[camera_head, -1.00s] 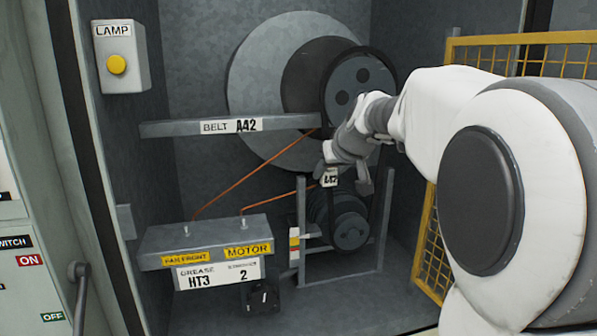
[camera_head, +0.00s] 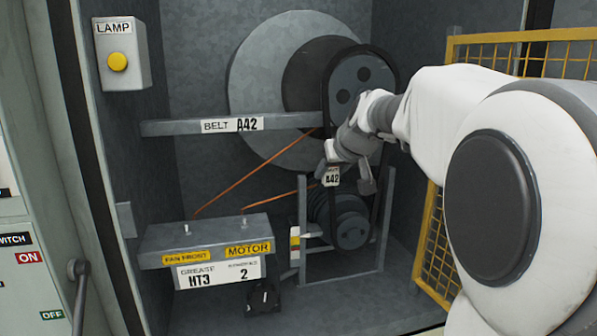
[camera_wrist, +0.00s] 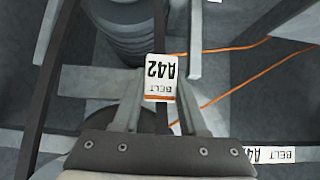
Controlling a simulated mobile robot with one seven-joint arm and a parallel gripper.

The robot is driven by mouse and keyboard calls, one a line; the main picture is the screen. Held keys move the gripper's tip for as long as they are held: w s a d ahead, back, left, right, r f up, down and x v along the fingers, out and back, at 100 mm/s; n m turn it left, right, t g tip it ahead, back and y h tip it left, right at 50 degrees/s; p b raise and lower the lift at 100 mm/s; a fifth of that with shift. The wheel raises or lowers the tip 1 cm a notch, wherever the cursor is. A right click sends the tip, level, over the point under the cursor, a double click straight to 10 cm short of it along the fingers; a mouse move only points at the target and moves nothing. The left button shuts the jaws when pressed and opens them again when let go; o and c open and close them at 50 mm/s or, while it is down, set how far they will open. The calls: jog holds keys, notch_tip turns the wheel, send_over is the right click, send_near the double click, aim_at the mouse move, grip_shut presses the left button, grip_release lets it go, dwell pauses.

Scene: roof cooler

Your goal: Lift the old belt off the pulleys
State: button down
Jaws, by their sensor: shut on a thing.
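The old belt (camera_head: 329,75) is a black loop around the upper pulley (camera_head: 353,83), a dark disc with round holes, and runs down to the lower pulley (camera_head: 352,229). Its white tag reading A42 (camera_head: 332,176) hangs between the pulleys. My gripper (camera_head: 347,178) is in front of the belt, between the two pulleys, shut at the tag. In the wrist view the tag (camera_wrist: 161,78) sits between my fingers, and a dark band of belt (camera_wrist: 45,100) passes at left. The exact grip on the belt is hidden.
A shelf labelled BELT A42 (camera_head: 180,128) sticks out left of the upper pulley. A grey box labelled MOTOR (camera_head: 215,232), with orange wires (camera_head: 255,175), stands at lower left. A yellow mesh guard (camera_head: 440,215) borders the right. Metal uprights (camera_head: 301,230) flank the lower pulley.

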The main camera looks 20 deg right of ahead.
jog(key=shift+s+b, duration=0.95)
jog(key=shift+s, duration=1.25)
